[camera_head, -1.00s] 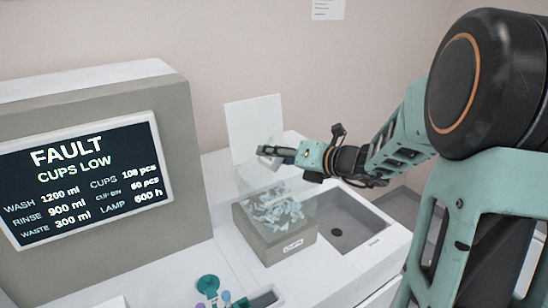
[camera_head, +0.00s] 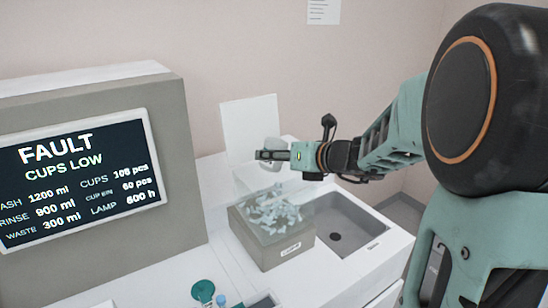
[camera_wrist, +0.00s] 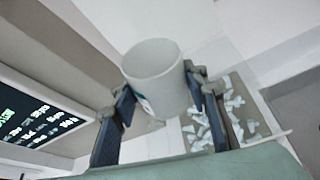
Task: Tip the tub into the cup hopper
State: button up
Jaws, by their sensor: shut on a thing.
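The tub (camera_wrist: 160,80) is a pale grey-white cylinder with a small green-marked label, held tilted between my two fingers in the wrist view. In the head view my gripper (camera_head: 272,155) is shut on it, and the tub (camera_head: 279,143) shows partly behind the fingers. The cup hopper (camera_head: 272,257) is a grey-brown box with clear upper walls, below my gripper. Many pale blue cups lie in it, and they also show in the wrist view (camera_wrist: 210,122).
A white upright panel (camera_head: 250,122) stands behind the hopper. A sink-like recess (camera_head: 345,232) lies to its right. The grey console with a screen (camera_head: 80,180) reading "FAULT CUPS LOW" stands at left. Small teal items (camera_head: 203,291) are at the front.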

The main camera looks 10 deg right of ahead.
jog(key=shift+w+d+f+n+h+b, duration=0.2)
jog(key=shift+d+n+h+b, duration=0.35)
jog(key=shift+n+b, duration=1.05)
jog(key=shift+r+m+t+h+b, duration=0.15)
jog(key=shift+m+t+h+b, duration=0.2)
jog(key=shift+b, duration=0.25)
